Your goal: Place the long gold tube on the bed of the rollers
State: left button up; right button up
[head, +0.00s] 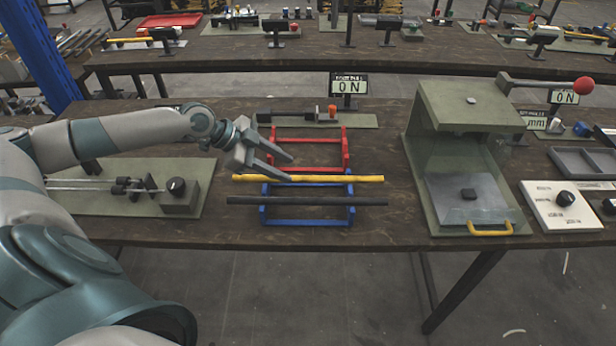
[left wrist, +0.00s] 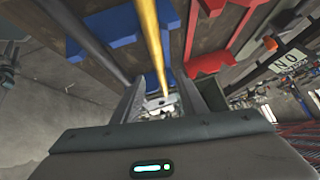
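The long gold tube (head: 345,178) lies across the blue rack (head: 350,213), roughly parallel to a black tube (head: 310,201) nearer me. In the left wrist view the gold tube (left wrist: 152,40) runs down towards the gap between my fingers. My left gripper (head: 291,168) is open at the left part of the tube, with its fingers spread; I see no grip on it. The likely roller bed, long parallel rods (head: 85,184) on a green base plate with a knob box (head: 180,197), is at the left, partly behind my arm. My right gripper is not in view.
A red rack (head: 346,150) stands behind the blue one. A green press with a clear guard (head: 470,115) and yellow handle (head: 490,229) stands to the right. An ON sign (head: 349,85) is at the back. Bare tabletop lies between the rods' plate and the racks.

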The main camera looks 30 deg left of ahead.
aim_at(299, 177)
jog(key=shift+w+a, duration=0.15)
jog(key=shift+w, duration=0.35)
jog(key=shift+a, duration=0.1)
